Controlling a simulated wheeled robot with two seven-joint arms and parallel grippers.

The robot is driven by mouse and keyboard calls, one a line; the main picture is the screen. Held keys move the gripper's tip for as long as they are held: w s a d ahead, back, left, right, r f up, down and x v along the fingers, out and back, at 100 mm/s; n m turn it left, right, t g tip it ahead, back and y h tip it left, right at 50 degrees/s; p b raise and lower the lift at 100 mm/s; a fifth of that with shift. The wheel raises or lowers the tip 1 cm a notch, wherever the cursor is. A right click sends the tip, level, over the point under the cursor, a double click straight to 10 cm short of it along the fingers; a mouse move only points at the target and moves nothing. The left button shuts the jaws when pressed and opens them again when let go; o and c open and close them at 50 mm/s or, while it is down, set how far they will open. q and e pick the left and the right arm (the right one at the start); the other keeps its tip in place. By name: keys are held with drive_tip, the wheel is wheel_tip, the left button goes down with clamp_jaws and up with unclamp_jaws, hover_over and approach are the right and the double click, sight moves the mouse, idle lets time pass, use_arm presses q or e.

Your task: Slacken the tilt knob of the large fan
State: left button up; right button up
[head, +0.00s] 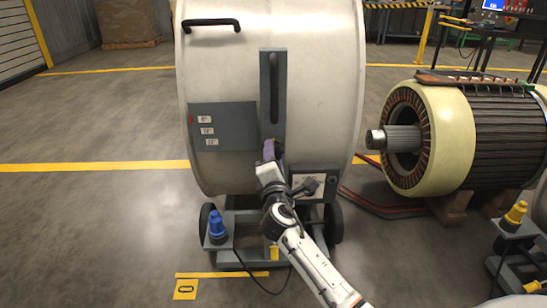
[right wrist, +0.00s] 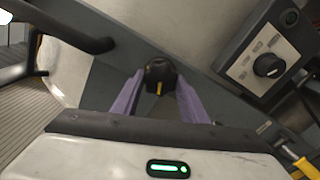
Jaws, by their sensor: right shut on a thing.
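The large fan (head: 320,100) is a pale round drum on a wheeled grey stand (head: 250,257). A grey slotted upright (head: 264,75) runs down its side. The tilt knob (right wrist: 159,73) is black with a yellow mark and shows in the right wrist view, on the grey bracket. My right gripper (head: 270,149) reaches the foot of the upright and hides the knob in the head view. In the right wrist view its purple fingers (right wrist: 160,84) are shut on the tilt knob, one on each side. My left gripper is not in view.
A control box (head: 309,184) with a black dial (right wrist: 268,65) sits right of the knob. A dark handle bar (right wrist: 75,28) is at upper left in the wrist view. A blue plug (head: 217,224) stands on the base. A large motor (head: 430,140) lies to the right; floor at left is clear.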

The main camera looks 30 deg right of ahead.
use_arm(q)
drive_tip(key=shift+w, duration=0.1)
use_arm(e)
drive_tip(key=o, duration=1)
drive_tip(key=shift+o, duration=0.2)
use_arm(q)
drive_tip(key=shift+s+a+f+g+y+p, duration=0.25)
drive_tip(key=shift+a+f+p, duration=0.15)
drive_tip(key=shift+p, duration=0.2)
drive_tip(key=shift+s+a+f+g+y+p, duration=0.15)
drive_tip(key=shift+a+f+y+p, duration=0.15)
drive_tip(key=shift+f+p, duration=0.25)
use_arm(e)
drive_tip(key=v, duration=1)
drive_tip(key=shift+s, duration=0.15)
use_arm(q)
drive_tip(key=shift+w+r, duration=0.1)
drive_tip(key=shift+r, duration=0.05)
